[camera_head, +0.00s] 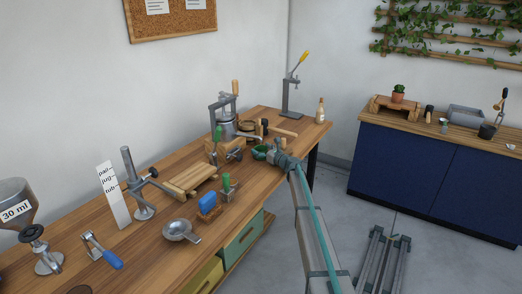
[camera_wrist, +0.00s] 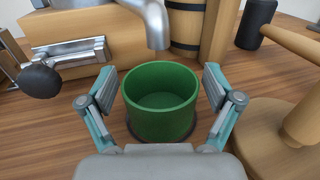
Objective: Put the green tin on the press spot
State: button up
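The green tin (camera_wrist: 161,100) is open-topped and looks empty. It stands upright on the wooden bench with a dark round patch under its base, beneath a grey metal spout (camera_wrist: 155,24). My gripper (camera_wrist: 161,80) is open, with one finger on each side of the tin and small gaps visible. In the head view the tin (camera_head: 260,152) is at the bench's front edge, partly hidden by my gripper (camera_head: 270,153). A lever press with a yellow handle (camera_head: 292,85) stands at the bench's far end. I cannot make out a marked press spot.
A wooden block with a metal latch (camera_wrist: 75,55) and a small barrel (camera_wrist: 186,27) stand behind the tin. A round wooden piece (camera_wrist: 280,135) and a black-headed mallet (camera_wrist: 257,22) are close on the right. A bottle (camera_head: 320,111) stands near the press.

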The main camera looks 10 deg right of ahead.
jog(key=shift+r, duration=0.2)
jog(key=b+v, duration=0.1)
jog(key=v, duration=1.1)
jog(key=shift+b, duration=0.35)
jog(key=shift+r, duration=0.1)
